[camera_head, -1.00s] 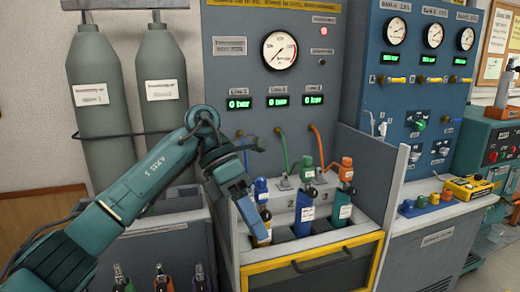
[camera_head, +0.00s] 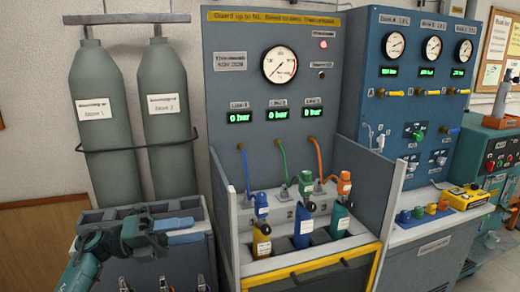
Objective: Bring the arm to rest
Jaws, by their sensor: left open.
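My left gripper (camera_head: 190,231) is at the lower left of the head view, its fingers pointing right. It is open and empty, in front of the grey rack (camera_head: 92,222) below the tall cylinders. It is apart from the test bench (camera_head: 228,165). In the bench bay stand a yellow bottle (camera_head: 261,243), a blue bottle (camera_head: 302,229) and a teal bottle (camera_head: 340,220). Blue, green and orange connectors with hoses are at the bottles' tops. My right gripper is not in view.
Two tall grey cylinders (camera_head: 105,110) stand against the wall at left. A yellow-framed drawer front (camera_head: 318,268) closes the bench's lower part. A blue gauge panel (camera_head: 425,100) and a small yellow device (camera_head: 468,196) are at right. More bottle tops show at the bottom edge.

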